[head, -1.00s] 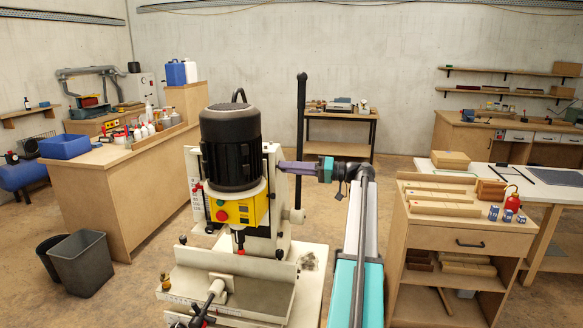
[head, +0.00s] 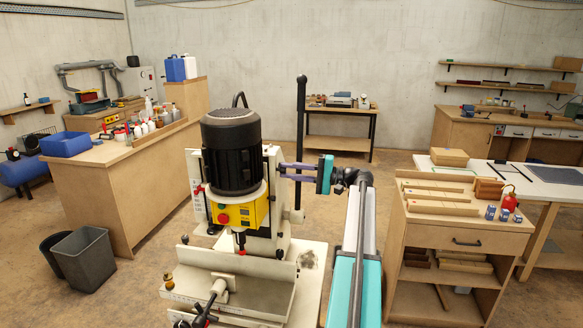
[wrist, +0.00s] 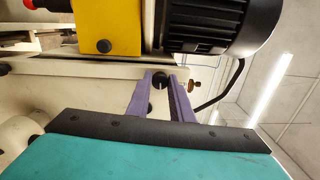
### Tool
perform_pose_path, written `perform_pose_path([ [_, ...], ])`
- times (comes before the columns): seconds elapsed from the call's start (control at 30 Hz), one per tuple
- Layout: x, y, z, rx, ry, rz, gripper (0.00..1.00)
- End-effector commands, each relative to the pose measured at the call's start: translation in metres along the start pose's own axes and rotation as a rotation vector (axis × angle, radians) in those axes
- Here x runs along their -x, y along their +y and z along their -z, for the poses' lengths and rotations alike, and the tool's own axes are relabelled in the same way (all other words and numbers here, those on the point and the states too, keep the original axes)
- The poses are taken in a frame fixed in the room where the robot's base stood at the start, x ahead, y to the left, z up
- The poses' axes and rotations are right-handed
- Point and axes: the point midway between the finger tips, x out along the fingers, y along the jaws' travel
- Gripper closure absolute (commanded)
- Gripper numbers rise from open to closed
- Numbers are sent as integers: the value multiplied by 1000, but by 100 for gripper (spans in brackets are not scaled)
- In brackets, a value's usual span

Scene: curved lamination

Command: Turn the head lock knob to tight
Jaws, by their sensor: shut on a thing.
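The machine's head (head: 232,150) has a black motor above a yellow control box; the same yellow box (wrist: 108,25) shows in the wrist view. A dark round knob (wrist: 159,80), which looks like the head lock knob, sits on the cream column between the tips of my purple fingers. My gripper (wrist: 160,88) is shut on this knob. In the head view my gripper (head: 283,170) reaches the column's right side from the right, and the knob is hidden there. No tight mark on the knob can be made out.
A small brass-coloured knob (wrist: 194,85) is just right of my fingertips. A black upright lever (head: 301,130) stands behind my gripper. A wooden cabinet (head: 465,240) with wood strips is at the right. Open floor lies behind the machine.

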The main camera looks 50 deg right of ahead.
Motion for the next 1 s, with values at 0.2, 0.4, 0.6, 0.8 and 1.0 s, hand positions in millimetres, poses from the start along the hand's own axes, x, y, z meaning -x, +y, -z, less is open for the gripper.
perform_pose_path([
  [0.2, -1, -3, 1, -72, 6, 5, 100],
  [0.4, -1, -2, 1, -90, 6, 5, 100],
  [0.6, -1, -2, 1, -90, 6, 6, 100],
  [0.8, -1, -2, 1, -89, 6, 5, 61],
  [1.0, 0, -1, 0, -89, 5, 3, 61],
])
